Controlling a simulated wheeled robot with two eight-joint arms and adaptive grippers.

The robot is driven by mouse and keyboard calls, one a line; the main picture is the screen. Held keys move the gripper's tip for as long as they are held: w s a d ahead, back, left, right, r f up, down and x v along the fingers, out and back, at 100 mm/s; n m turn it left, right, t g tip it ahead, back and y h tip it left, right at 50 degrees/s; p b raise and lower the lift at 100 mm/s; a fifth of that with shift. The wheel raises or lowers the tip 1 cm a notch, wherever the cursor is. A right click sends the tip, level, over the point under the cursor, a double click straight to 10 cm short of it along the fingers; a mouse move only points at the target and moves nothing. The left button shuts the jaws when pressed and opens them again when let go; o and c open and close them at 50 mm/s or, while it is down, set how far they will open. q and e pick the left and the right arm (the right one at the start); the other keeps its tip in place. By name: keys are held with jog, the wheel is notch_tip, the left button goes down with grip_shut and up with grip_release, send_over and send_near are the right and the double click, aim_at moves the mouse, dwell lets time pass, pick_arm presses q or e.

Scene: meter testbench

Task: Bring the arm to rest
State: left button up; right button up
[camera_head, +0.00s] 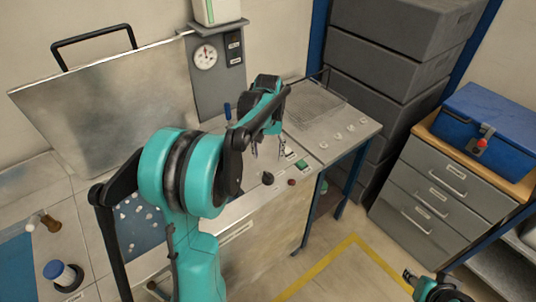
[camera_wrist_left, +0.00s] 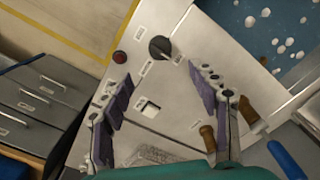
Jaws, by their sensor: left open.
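My left arm, teal and black, reaches from the lower left over the test bench in the head view. Its gripper (camera_head: 268,150) is open and empty above the bench's control panel, pointing down. In the left wrist view the two padded fingers of this gripper (camera_wrist_left: 163,95) stand wide apart over the panel. The knob also shows in the left wrist view (camera_wrist_left: 160,48). Part of my right gripper (camera_head: 420,285) shows at the bottom right; its jaws are unclear.
A raised metal lid (camera_head: 110,110) and a dial gauge (camera_head: 205,57) stand behind the bench. Grey crates (camera_head: 375,60) are stacked at the back right. A blue toolbox (camera_head: 485,130) sits on a drawer cabinet (camera_head: 440,185). The floor inside the yellow line (camera_head: 320,268) is clear.

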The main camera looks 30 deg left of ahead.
pick_arm(q)
jog(key=s+d+r+m+t, duration=0.2)
jog(key=s+d+r+t, duration=0.15)
jog(key=s+d, duration=0.55)
jog(key=s+d+f+m+t+b, duration=0.1)
jog(key=s+d+f+m+t, duration=0.1)
jog(key=s+d, duration=0.4)
jog(key=s+t, duration=0.1)
jog(key=s, duration=0.3)
jog(key=shift+d+f+m+t, duration=0.3)
jog(key=shift+d+f+t, duration=0.05)
